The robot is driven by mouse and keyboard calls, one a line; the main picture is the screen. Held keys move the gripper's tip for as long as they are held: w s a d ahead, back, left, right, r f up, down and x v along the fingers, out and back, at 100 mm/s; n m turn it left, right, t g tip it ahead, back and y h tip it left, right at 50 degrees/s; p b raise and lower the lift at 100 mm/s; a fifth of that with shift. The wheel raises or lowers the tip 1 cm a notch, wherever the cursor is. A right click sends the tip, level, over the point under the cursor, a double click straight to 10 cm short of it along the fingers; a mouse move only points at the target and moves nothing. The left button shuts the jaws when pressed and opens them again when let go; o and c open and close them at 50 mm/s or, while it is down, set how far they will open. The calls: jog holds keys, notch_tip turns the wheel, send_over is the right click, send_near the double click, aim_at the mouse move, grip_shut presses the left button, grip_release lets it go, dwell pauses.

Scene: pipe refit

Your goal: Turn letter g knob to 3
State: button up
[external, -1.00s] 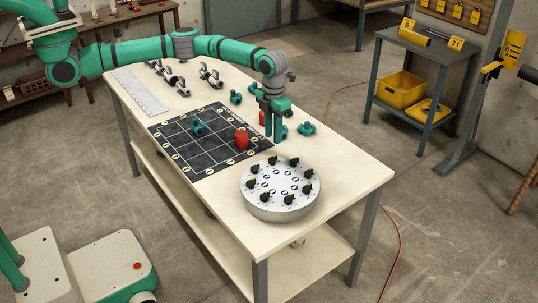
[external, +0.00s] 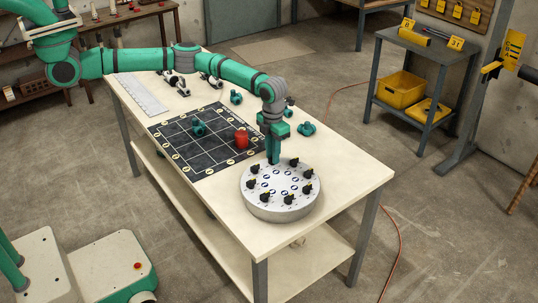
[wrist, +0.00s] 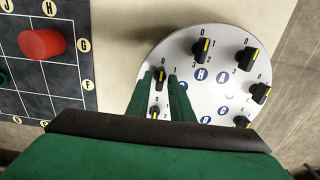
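The round light-grey dial plate (external: 283,207) stands near the front right of the table, with several black knobs with yellow pointer lines around its top. My gripper (external: 273,160) points straight down at the far rim of the plate. In the wrist view my gripper (wrist: 160,76) is open, with one green finger on each side of a black knob (wrist: 160,80). This knob's pointer is roughly upright in the picture. Blue discs with white letters ring the plate (wrist: 185,42); I cannot tell for sure which letter belongs to the knob between my fingers.
Neighbouring knobs (wrist: 202,48) stand close to the fingers. A red cylinder (external: 241,141) sits on the dark grid mat (external: 185,152) left of the plate. Teal fittings (external: 306,129) lie behind. The table's right corner (external: 365,177) is clear.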

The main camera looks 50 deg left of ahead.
grip_shut()
